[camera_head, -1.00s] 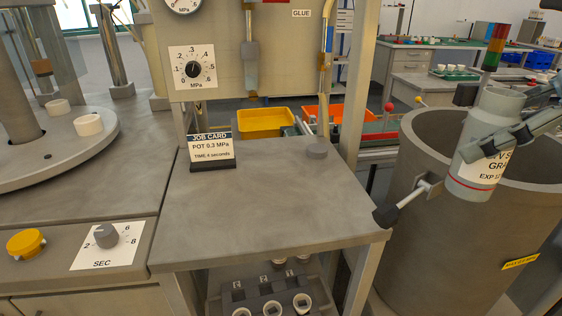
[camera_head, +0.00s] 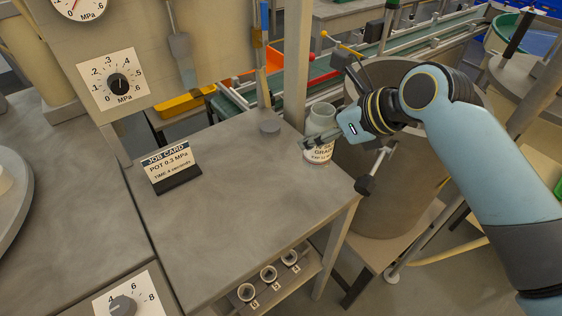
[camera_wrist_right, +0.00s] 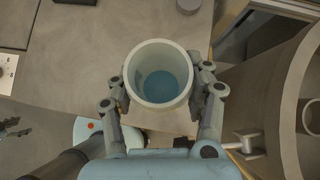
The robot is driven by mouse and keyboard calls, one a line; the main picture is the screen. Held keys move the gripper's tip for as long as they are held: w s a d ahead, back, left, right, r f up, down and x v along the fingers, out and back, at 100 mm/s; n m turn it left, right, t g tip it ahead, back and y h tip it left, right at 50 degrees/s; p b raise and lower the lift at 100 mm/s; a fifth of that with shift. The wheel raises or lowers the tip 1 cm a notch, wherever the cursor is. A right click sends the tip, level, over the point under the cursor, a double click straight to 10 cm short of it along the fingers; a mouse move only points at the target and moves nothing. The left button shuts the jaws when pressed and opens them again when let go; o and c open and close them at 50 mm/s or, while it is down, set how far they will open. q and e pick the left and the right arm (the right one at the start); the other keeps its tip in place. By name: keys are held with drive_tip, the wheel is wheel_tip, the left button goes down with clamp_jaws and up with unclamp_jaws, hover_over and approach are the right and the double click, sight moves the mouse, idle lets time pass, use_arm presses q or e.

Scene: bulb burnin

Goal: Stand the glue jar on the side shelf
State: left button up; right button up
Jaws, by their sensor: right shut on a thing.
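The glue jar (camera_head: 320,118) is a pale grey-green open cylinder with a white label. My right gripper (camera_head: 318,141) is shut around its side, coming in from the right. The jar is upright over the far right edge of the grey shelf top (camera_head: 235,195); I cannot tell whether its base touches the surface. In the right wrist view, the jar (camera_wrist_right: 159,52) stands between the two fingers (camera_wrist_right: 160,88), and blue-grey contents show inside. My left gripper is not seen in the head view.
A post (camera_head: 298,70) rises behind the jar. A large grey drum (camera_head: 385,195) and its black-knobbed handle (camera_head: 366,185) are at the right. The shelf's middle is clear.

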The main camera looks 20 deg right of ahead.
drive_tip(key=a+f, duration=0.1)
drive_tip(key=f, duration=0.1)
drive_tip(key=a+f, duration=0.4)
drive_tip(key=shift+w+a+f, duration=0.1)
drive_tip(key=shift+w+f, duration=0.15)
drive_tip(key=shift+w, duration=0.05)
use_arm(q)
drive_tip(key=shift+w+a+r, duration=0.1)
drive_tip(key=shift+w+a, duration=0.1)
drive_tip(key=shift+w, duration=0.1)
use_arm(e)
drive_tip(key=shift+f, duration=0.3)
drive_tip(key=shift+f, duration=0.1)
drive_tip(key=o, duration=1.4)
drive_tip(key=shift+f, duration=0.1)
drive_tip(key=shift+s+r, duration=0.1)
drive_tip(key=shift+r, duration=0.2)
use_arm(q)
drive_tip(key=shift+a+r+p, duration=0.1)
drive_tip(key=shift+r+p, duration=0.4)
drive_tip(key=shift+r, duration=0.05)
use_arm(e)
drive_tip(key=v, duration=1.1)
drive_tip(key=shift+s+d+r, duration=0.2)
drive_tip(key=shift+r, duration=0.1)
